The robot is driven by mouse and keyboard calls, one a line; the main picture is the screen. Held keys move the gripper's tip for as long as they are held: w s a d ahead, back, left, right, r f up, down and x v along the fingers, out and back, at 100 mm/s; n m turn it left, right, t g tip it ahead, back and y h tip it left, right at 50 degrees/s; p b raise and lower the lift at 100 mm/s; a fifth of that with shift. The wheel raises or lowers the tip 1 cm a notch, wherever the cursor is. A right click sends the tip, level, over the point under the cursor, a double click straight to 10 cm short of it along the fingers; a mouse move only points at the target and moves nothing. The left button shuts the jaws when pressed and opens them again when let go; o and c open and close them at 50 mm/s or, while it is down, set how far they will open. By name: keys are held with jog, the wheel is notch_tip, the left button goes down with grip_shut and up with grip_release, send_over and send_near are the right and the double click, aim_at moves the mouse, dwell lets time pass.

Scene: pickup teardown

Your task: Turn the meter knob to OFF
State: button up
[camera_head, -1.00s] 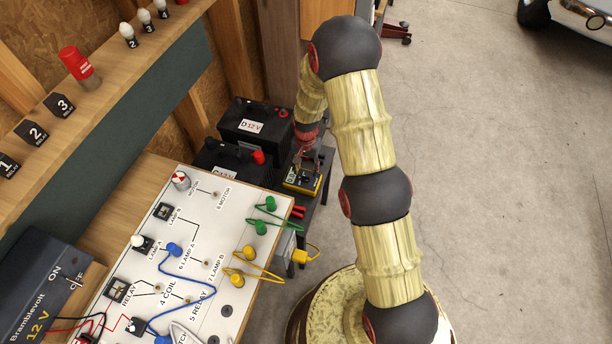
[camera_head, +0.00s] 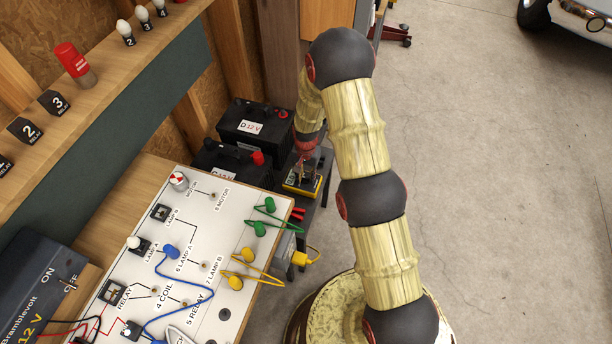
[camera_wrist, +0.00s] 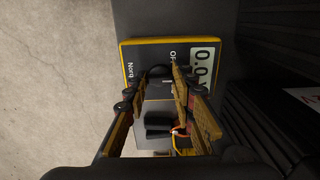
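The meter (camera_head: 315,186) is a yellow-edged black box lying on a dark surface beside the batteries. In the wrist view the meter (camera_wrist: 145,52) shows a grey display (camera_wrist: 204,62) reading about 0.0 and a partly hidden OFF label. A dark round knob (camera_wrist: 158,71) shows in part between my fingertips; its pointer direction is hidden. My gripper (camera_wrist: 162,78) is over the meter face with its fingers apart on both sides of the knob. I cannot tell whether they touch it. In the head view my gripper (camera_head: 305,160) is small, just above the meter.
Two black batteries (camera_head: 252,126) stand close to the left of the meter. A white circuit board (camera_head: 215,225) with blue, green and yellow leads lies on the wooden bench nearer the camera. A yellow plug (camera_head: 305,258) hangs near the bench edge.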

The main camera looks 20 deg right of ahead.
grip_shut()
jog(key=shift+n, duration=0.3)
jog(key=n+p, duration=0.2)
jog(key=n, duration=0.1)
jog(key=shift+r, duration=0.1)
jog(key=shift+n+p, duration=0.7)
jog(key=shift+n, duration=2)
jog(key=o, duration=0.5)
grip_release()
